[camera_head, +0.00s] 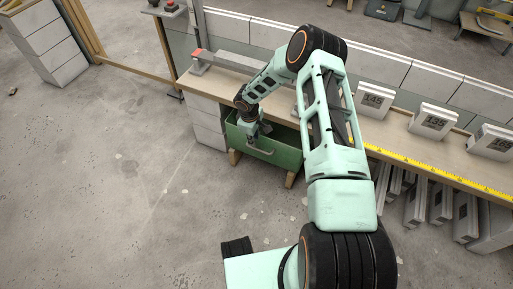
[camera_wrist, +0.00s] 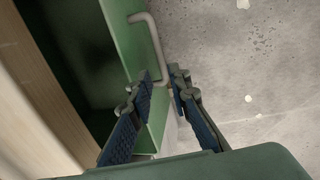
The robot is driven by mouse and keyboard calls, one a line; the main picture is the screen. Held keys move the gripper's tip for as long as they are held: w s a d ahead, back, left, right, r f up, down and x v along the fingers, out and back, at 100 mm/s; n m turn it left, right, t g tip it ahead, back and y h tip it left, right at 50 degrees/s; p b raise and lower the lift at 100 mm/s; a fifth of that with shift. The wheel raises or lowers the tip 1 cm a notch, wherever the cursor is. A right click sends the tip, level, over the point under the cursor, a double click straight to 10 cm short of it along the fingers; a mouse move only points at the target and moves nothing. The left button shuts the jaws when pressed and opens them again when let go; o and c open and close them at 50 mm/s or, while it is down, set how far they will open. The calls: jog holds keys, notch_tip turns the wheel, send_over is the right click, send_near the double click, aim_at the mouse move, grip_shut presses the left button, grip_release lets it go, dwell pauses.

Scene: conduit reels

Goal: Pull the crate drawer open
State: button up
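The green crate drawer (camera_head: 276,152) sits beneath the bench top, its front sticking out and its dark inside partly visible from above. A pale bent bar handle (camera_head: 261,150) is on its front. In the wrist view the green front wall (camera_wrist: 122,40) runs downward, with the handle (camera_wrist: 155,38) standing off it. My gripper (camera_wrist: 160,75) is at the handle's lower end. Its two blue-padded fingers are apart, one over the green wall and one on the outer side. I see no clear pad contact with the handle. In the head view my gripper (camera_head: 252,138) is small and partly hidden.
The wooden bench top (camera_head: 401,152) carries several numbered blocks (camera_head: 372,101) and a yellow measuring strip (camera_head: 420,175). Grey panels (camera_head: 440,203) stand under the bench at right. White blocks (camera_head: 207,124) are stacked left of the drawer. The concrete floor (camera_head: 130,190) in front is clear.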

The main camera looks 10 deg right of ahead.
aim_at(256, 149)
jog(key=f, duration=0.2)
jog(key=f+b, duration=0.1)
jog(key=f, duration=0.2)
jog(key=w+d+f+b, duration=0.1)
jog(key=f, duration=0.1)
jog(key=shift+f, duration=0.35)
jog(key=shift+w, duration=0.1)
jog(key=shift+c, duration=0.2)
grip_shut()
jog(key=shift+a, duration=0.1)
